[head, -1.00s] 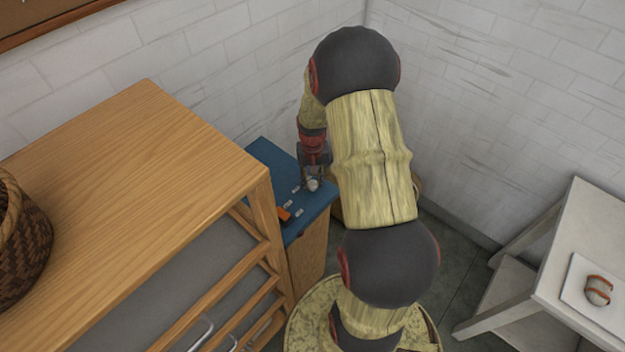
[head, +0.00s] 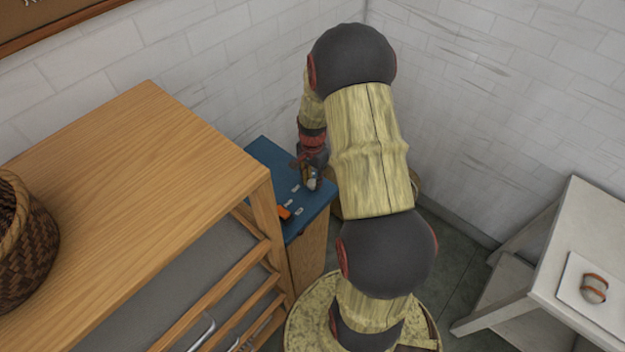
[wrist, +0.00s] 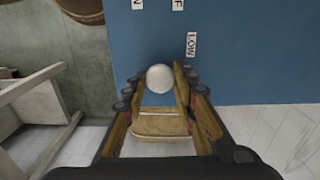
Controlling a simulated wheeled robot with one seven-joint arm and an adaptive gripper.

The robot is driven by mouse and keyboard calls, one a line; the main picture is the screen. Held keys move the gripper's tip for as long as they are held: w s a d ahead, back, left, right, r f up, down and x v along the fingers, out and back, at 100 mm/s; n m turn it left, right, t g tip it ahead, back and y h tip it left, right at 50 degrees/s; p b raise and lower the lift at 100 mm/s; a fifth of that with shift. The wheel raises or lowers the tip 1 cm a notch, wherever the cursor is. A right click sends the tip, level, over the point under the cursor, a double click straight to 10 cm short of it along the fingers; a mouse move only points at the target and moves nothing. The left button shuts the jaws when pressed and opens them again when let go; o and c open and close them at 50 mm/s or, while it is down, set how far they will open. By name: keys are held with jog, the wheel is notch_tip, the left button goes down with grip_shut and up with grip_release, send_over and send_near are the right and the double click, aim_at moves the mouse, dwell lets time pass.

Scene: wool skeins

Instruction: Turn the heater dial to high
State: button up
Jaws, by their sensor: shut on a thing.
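The heater dial shows as a pale round knob (head: 311,184) on the blue panel (head: 264,152). In the wrist view the knob (wrist: 159,79) sits between the wood-faced fingers of my gripper (wrist: 158,88). The gripper (head: 310,176) is shut on it. A label reading LOW (wrist: 191,45) is on the panel just right of the knob. A label ending in F (wrist: 178,4) and another (wrist: 137,4) are cut off by the top edge. I see no HIGH label and cannot tell where the dial points.
A small orange piece (head: 284,213) sits on the blue top beside white labels. A wooden cabinet (head: 140,170) with a woven basket (head: 22,240) stands close on the left. White brick walls (head: 480,90) close in behind. A white table (head: 590,250) is at the right.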

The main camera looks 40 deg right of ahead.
aim_at(313, 183)
jog(key=shift+m, duration=0.3)
jog(key=o, duration=1.1)
jog(key=shift+o, duration=0.4)
notch_tip(313, 183, up, 12)
dwell(0.5)
